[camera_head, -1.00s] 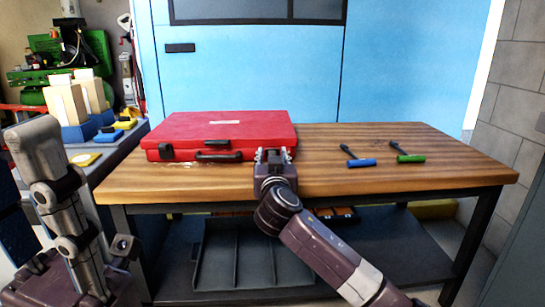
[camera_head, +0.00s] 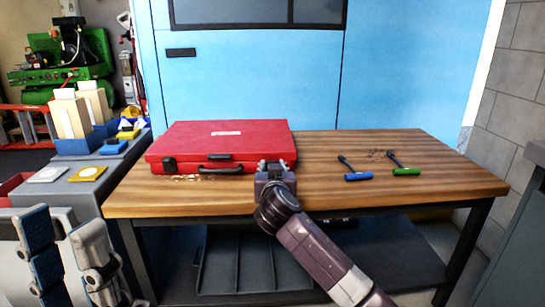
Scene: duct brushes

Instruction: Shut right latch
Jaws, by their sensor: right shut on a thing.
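The red case (camera_head: 185,137) lies flat with its lid down on the wooden table, towards the left. Its black handle (camera_head: 220,170) and left latch (camera_head: 169,164) show on the front side. My right gripper (camera_head: 273,164) is at the right part of the case's front, shut on the right latch. The gripper hides that latch, so its position cannot be seen.
A blue-handled brush (camera_head: 358,176) and a green-handled brush (camera_head: 406,171) lie on the table (camera_head: 440,185) to the right. A grey side bench (camera_head: 50,190) with blue and yellow items stands at the left. The table's right part is mostly clear.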

